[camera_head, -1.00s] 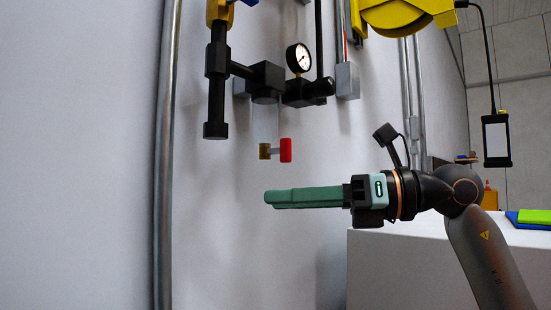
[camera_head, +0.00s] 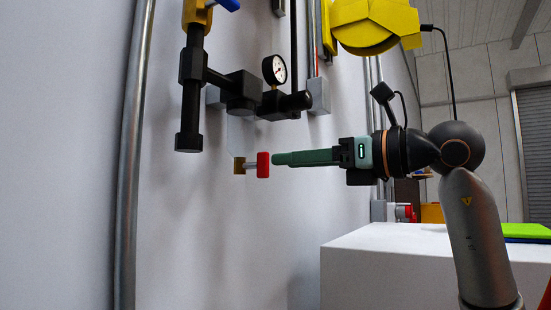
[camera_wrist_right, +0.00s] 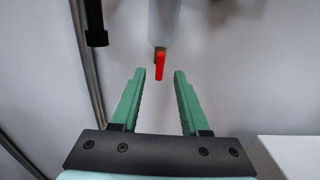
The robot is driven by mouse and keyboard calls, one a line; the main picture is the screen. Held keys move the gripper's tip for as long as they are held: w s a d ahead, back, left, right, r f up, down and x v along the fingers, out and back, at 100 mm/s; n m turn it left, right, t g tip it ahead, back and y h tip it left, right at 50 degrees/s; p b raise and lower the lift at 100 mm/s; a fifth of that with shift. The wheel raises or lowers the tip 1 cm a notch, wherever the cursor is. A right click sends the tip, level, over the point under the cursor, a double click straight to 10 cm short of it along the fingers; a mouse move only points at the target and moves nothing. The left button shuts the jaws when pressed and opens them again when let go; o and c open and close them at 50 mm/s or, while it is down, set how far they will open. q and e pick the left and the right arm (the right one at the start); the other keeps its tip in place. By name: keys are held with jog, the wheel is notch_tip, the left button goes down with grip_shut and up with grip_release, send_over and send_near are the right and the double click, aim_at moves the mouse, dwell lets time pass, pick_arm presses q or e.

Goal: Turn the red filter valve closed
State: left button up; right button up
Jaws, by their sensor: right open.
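The red filter valve (camera_head: 263,165) is a small red handle on a short stem from a brass fitting (camera_head: 239,166), below the black pipe assembly. In the right wrist view the red handle (camera_wrist_right: 160,66) hangs below the clear filter bowl (camera_wrist_right: 163,22). My right gripper (camera_head: 276,159) points left in the head view, its green fingertips just to the right of the handle. In the right wrist view the right gripper (camera_wrist_right: 159,72) is open, with the handle seen between its fingertips. I cannot tell whether the tips reach past the handle. My left gripper is not in view.
A pressure gauge (camera_head: 274,70) and black pipe fittings (camera_head: 240,91) are on the wall above the valve. A vertical grey pipe (camera_head: 135,155) runs at the left. A white block (camera_head: 420,265) stands below my right arm. The wall below the valve is clear.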

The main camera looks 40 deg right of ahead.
aim_at(268, 162)
jog(key=shift+x, duration=2)
jog(key=shift+c, duration=0.3)
grip_shut()
